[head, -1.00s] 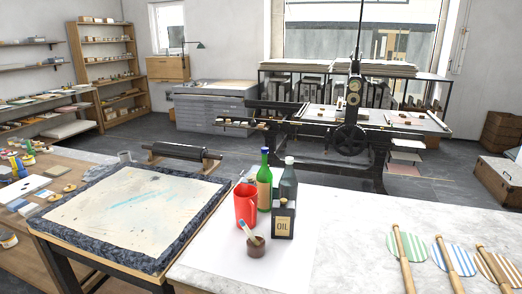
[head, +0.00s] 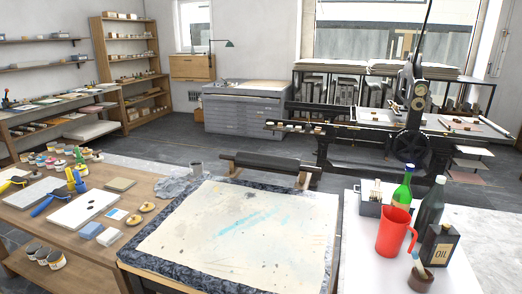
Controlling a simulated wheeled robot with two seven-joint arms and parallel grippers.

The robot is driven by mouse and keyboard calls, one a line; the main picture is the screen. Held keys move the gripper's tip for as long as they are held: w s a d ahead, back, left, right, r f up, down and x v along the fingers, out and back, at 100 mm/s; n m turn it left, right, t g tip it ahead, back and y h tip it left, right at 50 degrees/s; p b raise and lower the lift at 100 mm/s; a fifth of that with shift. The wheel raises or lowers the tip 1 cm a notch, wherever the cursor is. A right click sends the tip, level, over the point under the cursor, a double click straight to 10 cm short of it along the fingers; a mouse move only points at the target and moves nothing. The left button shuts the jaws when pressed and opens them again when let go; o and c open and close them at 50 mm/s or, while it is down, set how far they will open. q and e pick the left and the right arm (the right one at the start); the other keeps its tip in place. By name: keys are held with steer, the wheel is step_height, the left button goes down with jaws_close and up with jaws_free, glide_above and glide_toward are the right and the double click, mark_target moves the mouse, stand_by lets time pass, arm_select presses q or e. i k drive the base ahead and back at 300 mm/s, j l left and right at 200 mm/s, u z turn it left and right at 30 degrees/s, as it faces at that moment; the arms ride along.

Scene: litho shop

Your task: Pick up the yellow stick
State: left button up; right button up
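No thing that I can clearly make out as a yellow stick shows. A small yellow upright thing (head: 70,178) stands on the wooden table at the left, beside blue-handled tools; it is too small to tell what it is. A pale stick or brush stands in a small brown pot (head: 420,279) at the lower right. Neither of my grippers is in view.
The wooden table (head: 130,242) holds rollers, slabs, sponges and ink tins. A stone slab with a stained sheet (head: 235,232) is in the middle. A red jug (head: 394,232), green bottle (head: 402,192), dark bottle (head: 428,212) and oil can (head: 438,246) crowd the right table.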

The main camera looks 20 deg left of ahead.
mark_target(67, 171)
steer(key=j, duration=0.95)
steer(key=i+j+u, duration=0.1)
steer(key=j, duration=0.8)
steer(key=i+j, duration=0.1)
steer(key=j, duration=1.8)
steer(key=j+u, duration=0.15)
steer(key=j, duration=0.8)
steer(key=i+j, duration=0.1)
steer(key=j, duration=0.8)
steer(key=k+j, duration=0.1)
steer(key=j, duration=0.6)
steer(key=k+j+u, duration=0.1)
steer(key=j, duration=0.6)
steer(key=k+j, duration=0.1)
steer(key=j, duration=0.65)
